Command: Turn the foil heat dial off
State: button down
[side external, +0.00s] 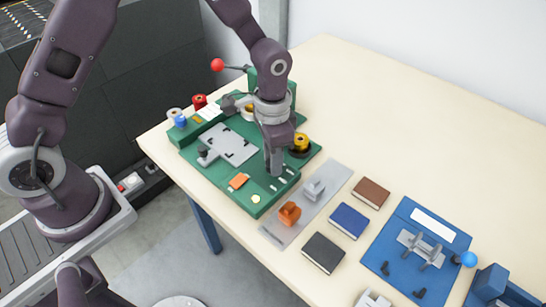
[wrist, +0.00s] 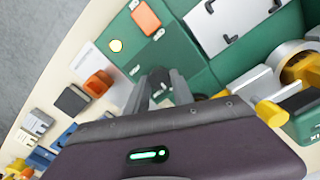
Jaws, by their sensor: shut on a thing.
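The foil heat dial appears as a small dark knob (wrist: 158,75) on the green machine base (wrist: 195,50), mostly hidden between my fingers in the wrist view. My gripper (side external: 274,168) points down at the right front edge of the green base (side external: 225,180) in the side view. Its fingers (wrist: 160,88) are shut on the dial. Short white marks (side external: 283,182) lie on the green surface beside the fingers. The side view hides the dial behind the fingers, and I cannot read its setting.
An orange rocker (side external: 238,181) and a pale round lamp (side external: 255,199) sit near my fingers. A yellow spool (side external: 299,143) stands close behind. A grey tray (side external: 275,232) with orange and grey pieces, several coloured blocks and a blue fixture (side external: 405,250) lie rightward. The table's back right is clear.

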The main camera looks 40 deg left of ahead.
dwell(0.5)
jog(key=c, duration=1.1)
grip_release()
notch_tip(320, 180, up, 7)
jog(key=shift+r, duration=0.1)
jog(key=s+a+r+n+t, duration=0.15)
jog(key=s+a+r, duration=0.25)
jog(key=r, duration=0.5)
jog(key=s+a+r+n+t, duration=0.2)
jog(key=s+r, duration=0.2)
jog(key=s, duration=0.4)
jog(key=s+a+r+n+t, duration=0.2)
jog(key=s+a+r, duration=0.1)
jog(key=s, duration=0.6)
jog(key=shift+r, duration=0.45)
